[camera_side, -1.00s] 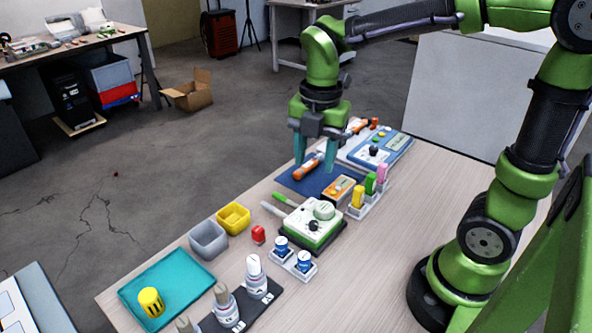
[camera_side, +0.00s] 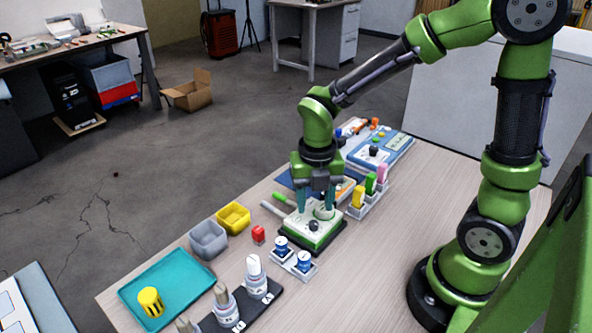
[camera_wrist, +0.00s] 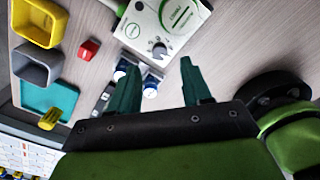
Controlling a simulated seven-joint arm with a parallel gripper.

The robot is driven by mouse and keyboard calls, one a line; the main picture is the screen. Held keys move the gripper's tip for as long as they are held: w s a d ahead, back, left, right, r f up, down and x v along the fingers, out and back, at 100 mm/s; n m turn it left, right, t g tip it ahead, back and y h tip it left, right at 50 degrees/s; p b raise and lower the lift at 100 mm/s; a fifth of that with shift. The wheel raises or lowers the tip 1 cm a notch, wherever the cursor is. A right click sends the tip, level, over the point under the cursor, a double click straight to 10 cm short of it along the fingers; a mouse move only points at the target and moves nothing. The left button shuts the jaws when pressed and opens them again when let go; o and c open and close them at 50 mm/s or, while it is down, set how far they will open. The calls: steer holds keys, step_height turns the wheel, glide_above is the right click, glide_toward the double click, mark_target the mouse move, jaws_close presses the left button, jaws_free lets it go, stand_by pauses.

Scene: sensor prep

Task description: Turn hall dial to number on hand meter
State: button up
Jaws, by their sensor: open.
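A white box with a green base (camera_side: 322,240) stands mid-table. It carries a small dark dial (camera_side: 313,225) and a larger round pale part. In the wrist view the grey dial (camera_wrist: 160,48) has printed marks around it. My gripper (camera_side: 315,207) is open and empty, pointing down just over the box's back part; contact cannot be told. My gripper's fingers (camera_wrist: 158,66) show apart in the wrist view. Behind it are a partly hidden orange device (camera_side: 347,187) and a blue-and-white panel (camera_side: 358,157) with a black knob and a display. Which is the hand meter, and any number, cannot be read.
Left of the box are a red block (camera_side: 258,234), a yellow bin (camera_side: 233,217) and a grey bin (camera_side: 207,240). In front stand blue-and-white jars (camera_side: 304,261) in a tray. Coloured pieces (camera_side: 370,184) stand in a rack at right. The right tabletop is clear.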

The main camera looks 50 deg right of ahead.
mark_target(314, 223)
step_height(314, 223, down, 5)
steer(key=shift+f, duration=0.1)
stand_by(0.3)
jaws_close()
